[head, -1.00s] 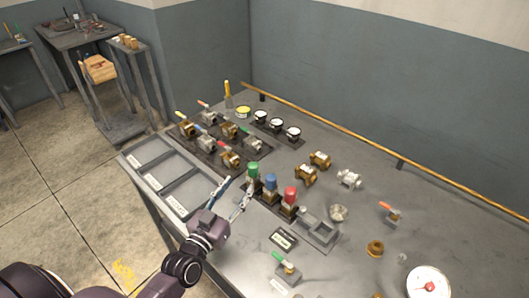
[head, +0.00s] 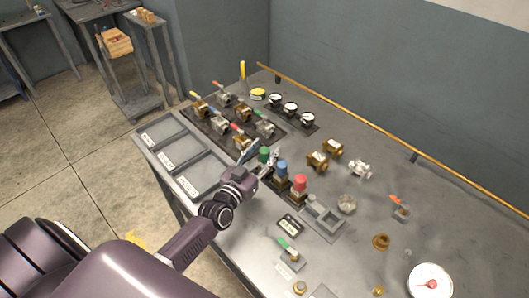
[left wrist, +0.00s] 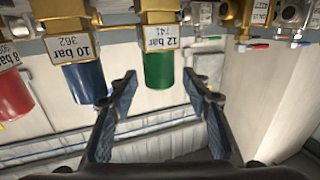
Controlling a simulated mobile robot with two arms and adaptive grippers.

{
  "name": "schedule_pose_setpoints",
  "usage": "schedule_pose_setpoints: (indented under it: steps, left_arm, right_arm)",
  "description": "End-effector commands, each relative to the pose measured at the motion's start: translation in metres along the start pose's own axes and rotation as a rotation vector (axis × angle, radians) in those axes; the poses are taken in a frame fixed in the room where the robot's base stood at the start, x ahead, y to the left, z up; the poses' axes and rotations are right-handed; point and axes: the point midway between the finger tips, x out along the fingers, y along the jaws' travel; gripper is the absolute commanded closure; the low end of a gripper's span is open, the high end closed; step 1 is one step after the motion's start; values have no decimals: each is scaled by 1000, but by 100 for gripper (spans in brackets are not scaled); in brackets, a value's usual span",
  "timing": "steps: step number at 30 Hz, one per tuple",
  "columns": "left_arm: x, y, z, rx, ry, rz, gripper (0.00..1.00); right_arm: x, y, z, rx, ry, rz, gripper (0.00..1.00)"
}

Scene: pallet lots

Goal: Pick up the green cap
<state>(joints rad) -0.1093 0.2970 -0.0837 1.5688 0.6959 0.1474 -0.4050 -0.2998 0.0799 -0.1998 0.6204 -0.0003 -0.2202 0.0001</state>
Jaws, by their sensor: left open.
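The green cap (head: 264,153) stands upright in a row with a blue cap (head: 282,168) and a red cap (head: 300,182) on the table. In the left wrist view, which shows things upside down, the green cap (left wrist: 158,70) tops a brass body labelled "12 bar". My left gripper (head: 260,159) is open and empty, with its fingers pointing at the green cap. In the wrist view its fingertips (left wrist: 160,78) are spread to either side of the cap; I cannot tell whether they touch it. My right gripper is not in view.
Several valves (head: 240,142) stand on a dark board behind the caps. Empty labelled trays (head: 203,176) lie to the left. Brass fittings (head: 317,161) stand to the right. The blue cap (left wrist: 85,82) is close beside the left gripper's finger.

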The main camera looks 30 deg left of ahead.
Motion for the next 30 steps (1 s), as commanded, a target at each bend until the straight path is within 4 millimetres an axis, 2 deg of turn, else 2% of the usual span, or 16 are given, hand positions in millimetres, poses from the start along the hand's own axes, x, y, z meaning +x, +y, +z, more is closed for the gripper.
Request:
schedule_pose_setpoints:
  steps: [4, 16, 25, 30]
  left_arm:
    - [0, 0, 0, 0, 0, 0, 56]
    - [0, 0, 0, 0, 0, 0, 100]
    - [0, 0, -3, -1, 2, -1, 100]
    - [0, 0, -18, -3, 3, -1, 100]
  right_arm:
    - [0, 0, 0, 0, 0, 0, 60]
    - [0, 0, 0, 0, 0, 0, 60]
    - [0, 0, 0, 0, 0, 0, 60]
    - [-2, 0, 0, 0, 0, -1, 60]
